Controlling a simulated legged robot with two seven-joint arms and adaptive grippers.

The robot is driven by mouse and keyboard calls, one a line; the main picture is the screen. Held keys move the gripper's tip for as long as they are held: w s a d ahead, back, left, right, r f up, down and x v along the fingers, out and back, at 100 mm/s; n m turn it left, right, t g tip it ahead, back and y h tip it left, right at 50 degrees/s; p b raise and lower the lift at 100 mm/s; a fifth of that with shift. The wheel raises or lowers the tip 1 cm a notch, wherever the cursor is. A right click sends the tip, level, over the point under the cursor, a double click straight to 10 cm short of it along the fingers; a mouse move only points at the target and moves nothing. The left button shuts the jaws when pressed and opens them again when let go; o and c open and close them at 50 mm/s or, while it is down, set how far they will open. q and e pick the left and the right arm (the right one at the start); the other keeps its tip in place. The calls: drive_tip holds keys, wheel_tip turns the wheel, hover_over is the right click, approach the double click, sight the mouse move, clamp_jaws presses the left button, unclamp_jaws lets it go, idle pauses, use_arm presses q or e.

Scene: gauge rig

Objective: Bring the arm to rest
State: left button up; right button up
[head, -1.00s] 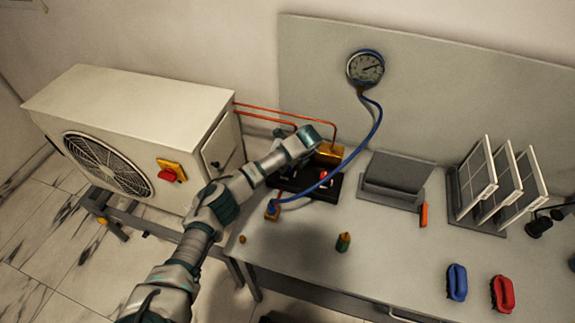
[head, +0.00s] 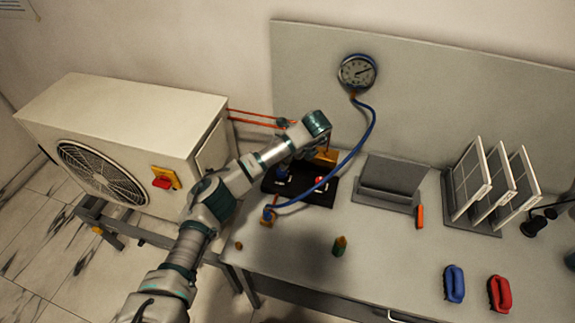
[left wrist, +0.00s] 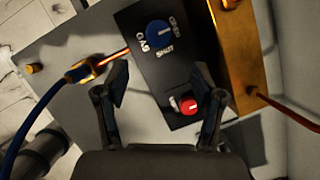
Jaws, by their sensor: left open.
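My left arm reaches in from the left in the head view, its wrist raised over the bench beside the black valve panel (head: 318,193). In the left wrist view my left gripper (left wrist: 162,92) is open and empty, its two fingers apart above the panel. The panel carries a blue knob (left wrist: 159,34) with lettering around it, including "SHUT", and a red knob (left wrist: 188,105). A brass block (left wrist: 232,60) lies beside the panel. A blue hose (head: 345,160) runs from the brass fitting (left wrist: 82,71) to the round gauge (head: 357,72). My right gripper is not in view.
The white fan unit (head: 125,135) stands at left, with a red-and-yellow switch (head: 163,178). A grey holder (head: 392,180), a rack of white panels (head: 490,185), a blue handle (head: 454,284) and a red handle (head: 500,294) are on the bench (head: 390,250). The front middle is mostly clear.

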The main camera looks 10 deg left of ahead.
use_arm(q)
drive_tip(key=shift+v, duration=0.85)
